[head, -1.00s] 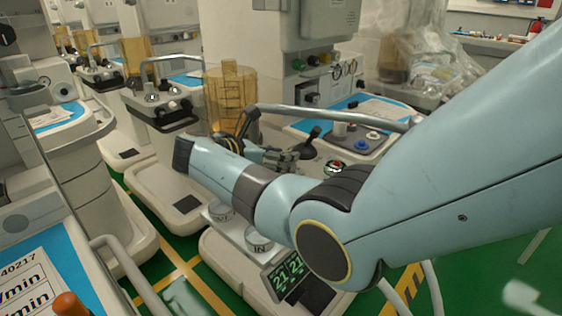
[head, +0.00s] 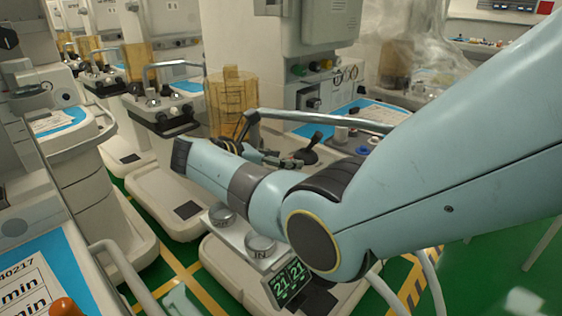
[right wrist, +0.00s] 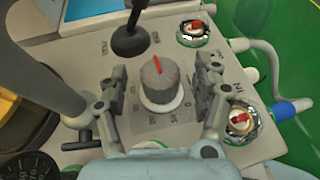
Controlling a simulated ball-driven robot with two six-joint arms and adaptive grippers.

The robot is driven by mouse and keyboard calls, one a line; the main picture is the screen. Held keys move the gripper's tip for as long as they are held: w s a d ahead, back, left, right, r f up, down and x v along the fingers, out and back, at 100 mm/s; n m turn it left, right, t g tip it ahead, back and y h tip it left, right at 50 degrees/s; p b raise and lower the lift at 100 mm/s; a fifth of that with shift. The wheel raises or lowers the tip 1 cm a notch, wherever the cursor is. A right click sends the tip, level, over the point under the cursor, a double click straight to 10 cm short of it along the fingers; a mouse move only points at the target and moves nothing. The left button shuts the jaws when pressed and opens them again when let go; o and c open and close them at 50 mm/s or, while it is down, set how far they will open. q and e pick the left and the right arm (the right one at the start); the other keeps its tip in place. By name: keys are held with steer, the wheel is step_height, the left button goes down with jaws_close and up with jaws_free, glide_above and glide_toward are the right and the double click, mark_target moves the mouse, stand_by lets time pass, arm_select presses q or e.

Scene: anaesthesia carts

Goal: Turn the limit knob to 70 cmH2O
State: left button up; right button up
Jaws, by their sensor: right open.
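The limit knob (right wrist: 160,82) is a ribbed grey dial with a red pointer line, in the middle of the right wrist view. The pointer aims up and slightly left; a printed number scale lies around the knob's lower side, partly too small to read. My right gripper (right wrist: 158,76) is open, with one finger left and one right of the knob. Gaps show between both fingers and the knob. In the head view my right gripper (head: 278,160) is small above the machine's panel, largely behind my forearm, and the limit knob cannot be made out there. My left gripper is not in view.
A black lever (right wrist: 130,40) stands behind the knob. Two red-marked fittings (right wrist: 193,32) (right wrist: 240,120) sit to its right. A grey rail (head: 320,120) crosses above the panel. A dark gauge (right wrist: 28,168) is at lower left. Other carts (head: 165,105) stand left.

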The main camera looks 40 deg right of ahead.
steer(key=shift+a, duration=0.1)
steer(key=v, duration=1.2)
steer(key=shift+f, duration=0.1)
